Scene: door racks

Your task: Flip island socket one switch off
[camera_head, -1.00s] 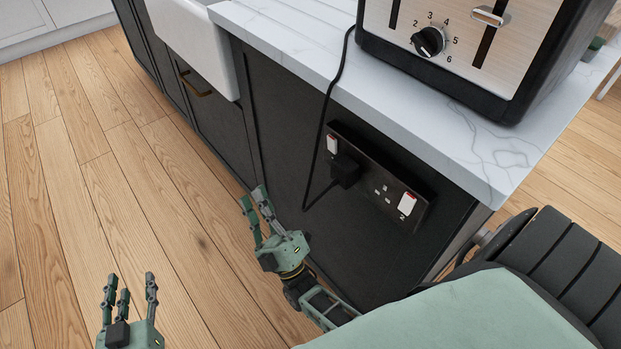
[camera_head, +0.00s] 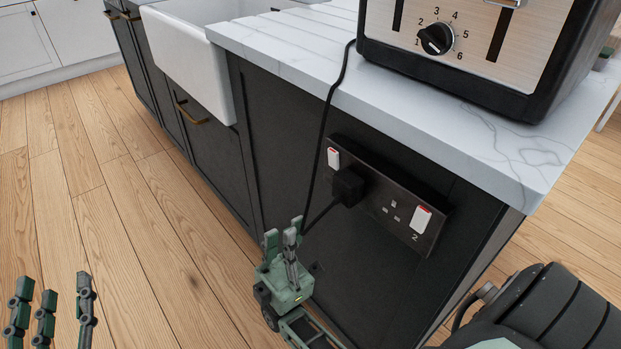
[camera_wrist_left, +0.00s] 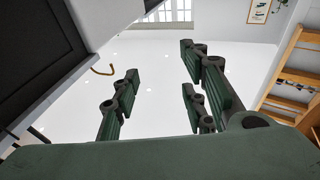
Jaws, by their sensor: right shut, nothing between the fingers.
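A dark double socket plate (camera_head: 385,205) is on the black end panel of the island. A white rocker switch with a red mark (camera_head: 334,158) is at its upper left, beside a black plug (camera_head: 347,186) with a cord. A second white switch (camera_head: 421,218), with a "2" below it, is at the lower right. My right gripper (camera_head: 282,238) is shut and empty, below and left of the plug, apart from both switches. My left gripper (camera_head: 53,300) is open and empty over the floor at the lower left; its spread fingers also show in the left wrist view (camera_wrist_left: 160,95).
The cord runs up over the worktop edge (camera_head: 420,140) towards a toaster (camera_head: 465,45) with a dial. A white sink (camera_head: 190,60) and a drawer with a brass handle (camera_head: 190,113) are at the left. The wooden floor is clear.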

